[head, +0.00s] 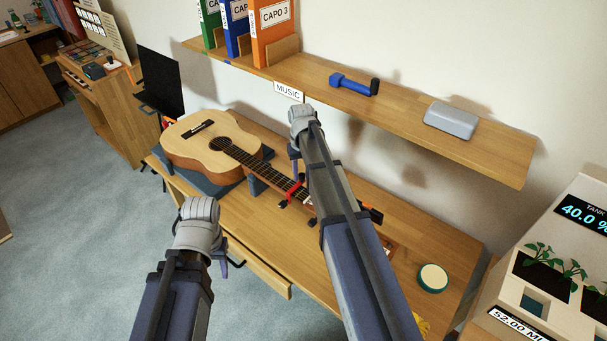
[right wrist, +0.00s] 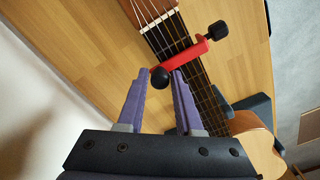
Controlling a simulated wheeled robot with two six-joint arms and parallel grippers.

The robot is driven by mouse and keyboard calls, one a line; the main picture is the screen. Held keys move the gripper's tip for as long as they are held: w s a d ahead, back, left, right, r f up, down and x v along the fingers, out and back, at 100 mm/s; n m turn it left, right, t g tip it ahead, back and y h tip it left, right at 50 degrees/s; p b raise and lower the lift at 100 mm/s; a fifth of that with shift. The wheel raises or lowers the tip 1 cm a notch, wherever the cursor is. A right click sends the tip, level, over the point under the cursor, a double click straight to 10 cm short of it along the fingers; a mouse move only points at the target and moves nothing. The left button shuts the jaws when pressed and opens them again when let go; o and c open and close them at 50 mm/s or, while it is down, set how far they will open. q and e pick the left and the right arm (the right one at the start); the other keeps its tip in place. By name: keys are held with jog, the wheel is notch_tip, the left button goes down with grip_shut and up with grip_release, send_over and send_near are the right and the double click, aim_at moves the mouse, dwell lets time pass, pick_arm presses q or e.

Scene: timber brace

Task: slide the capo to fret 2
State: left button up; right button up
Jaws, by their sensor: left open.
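The guitar (head: 198,150) lies face up on the wooden desk, its neck (head: 258,168) pointing toward the lower right. The red capo (head: 295,190) sits across the neck, close to my right arm; it also shows in the right wrist view (right wrist: 193,54) with black knobs. My right gripper (right wrist: 160,73) has its purple fingers on either side of the capo's near black knob, close against it. My left gripper (head: 236,263) is open, low in front of the desk and apart from the guitar, mostly hidden by its wrist.
A shelf (head: 420,120) above the desk holds binders (head: 270,30), a blue tool (head: 353,84) and a grey case (head: 451,120). A round green-rimmed tin (head: 433,278) stands on the desk's right. A planter unit (head: 545,270) stands at the far right.

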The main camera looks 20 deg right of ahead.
jog(key=o, duration=0.3)
jog(key=shift+r, duration=0.1)
notch_tip(320, 180, up, 8)
jog(key=p, duration=0.8)
jog(key=shift+f, duration=0.2)
jog(key=s+a+n, duration=0.1)
jog(key=s+a, duration=0.5)
jog(key=s, duration=0.2)
jog(key=s+a+n, duration=0.2)
jog(key=s+a, duration=0.5)
jog(key=s, duration=0.1)
jog(key=s+a+n+h, duration=0.1)
jog(key=s+a+n, duration=0.1)
jog(key=s+a, duration=0.5)
jog(key=shift+s, duration=0.65)
